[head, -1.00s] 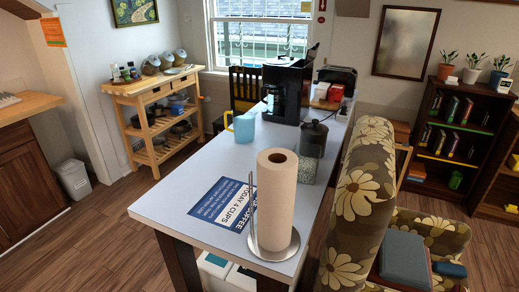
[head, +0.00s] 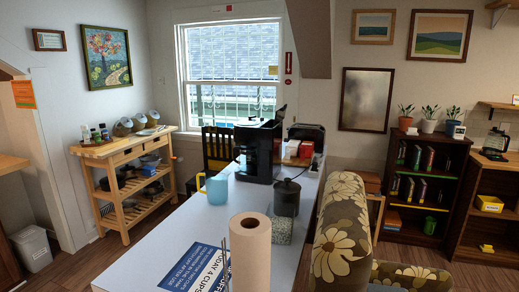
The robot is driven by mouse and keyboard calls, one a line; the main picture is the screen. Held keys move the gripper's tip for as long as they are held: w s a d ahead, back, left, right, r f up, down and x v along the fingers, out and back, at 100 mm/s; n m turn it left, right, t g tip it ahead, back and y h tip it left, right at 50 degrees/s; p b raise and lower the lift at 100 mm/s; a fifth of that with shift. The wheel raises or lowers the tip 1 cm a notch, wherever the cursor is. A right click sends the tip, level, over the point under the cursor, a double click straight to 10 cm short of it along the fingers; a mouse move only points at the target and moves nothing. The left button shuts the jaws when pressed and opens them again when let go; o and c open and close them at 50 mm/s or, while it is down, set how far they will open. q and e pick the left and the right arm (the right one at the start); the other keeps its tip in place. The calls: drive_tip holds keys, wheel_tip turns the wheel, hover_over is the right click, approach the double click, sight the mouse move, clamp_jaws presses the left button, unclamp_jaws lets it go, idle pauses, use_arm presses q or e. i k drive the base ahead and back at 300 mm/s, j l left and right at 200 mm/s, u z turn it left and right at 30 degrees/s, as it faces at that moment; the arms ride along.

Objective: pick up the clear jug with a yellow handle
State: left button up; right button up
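A light blue jug or mug (head: 217,189) with a yellow handle on its left side stands upright on the long pale table (head: 185,222). It looks blue rather than plainly clear. It is left of and nearer than the black coffee maker (head: 258,152). A small glass carafe (head: 495,143) stands on the right-hand shelf; its handle colour is too small to tell. Neither of my grippers is in view.
A paper towel roll (head: 250,255), a sign (head: 190,272) and a dark-lidded jar (head: 284,210) are on the table's near part. A flowered chair (head: 340,240) stands right of it. A wooden cart (head: 125,170) stands at the left wall.

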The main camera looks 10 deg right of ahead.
sight(216, 178)
drive_tip(key=i+j, duration=0.15)
drive_tip(key=j, duration=0.25)
drive_tip(key=i+j, duration=0.2)
drive_tip(key=j, duration=0.15)
drive_tip(key=i+j, duration=0.15)
drive_tip(key=j, duration=0.25)
